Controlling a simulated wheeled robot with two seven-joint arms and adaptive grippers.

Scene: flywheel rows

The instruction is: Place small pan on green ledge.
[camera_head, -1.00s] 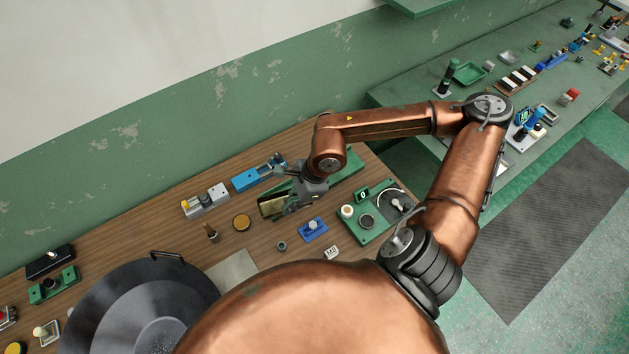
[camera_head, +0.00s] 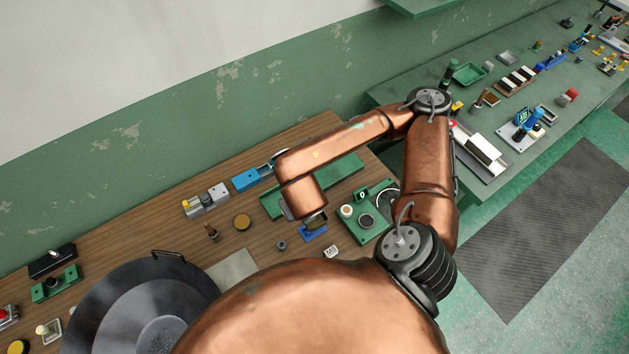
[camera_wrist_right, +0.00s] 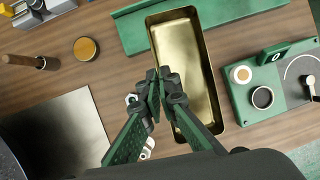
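The small pan is a rectangular, brass-coloured tray (camera_wrist_right: 192,65) with a dark rim, seen from above in the right wrist view. My right gripper (camera_wrist_right: 161,80) is closed at its left wall and appears to grip it. In the head view my wrist hides the fingers, and only a bit of the pan (camera_head: 316,219) shows beneath. A long green raised strip (camera_head: 343,172) lies on the wooden table behind the pan; it also shows in the wrist view (camera_wrist_right: 135,32). A green shelf (camera_head: 420,5) juts from the wall higher up. My left gripper is out of view.
A green panel with knobs (camera_head: 360,229) stands right of the pan. A blue block (camera_head: 246,180), a brass disc (camera_head: 241,222) and a blue part (camera_head: 314,234) are nearby. A green bench (camera_head: 395,95) stands at right.

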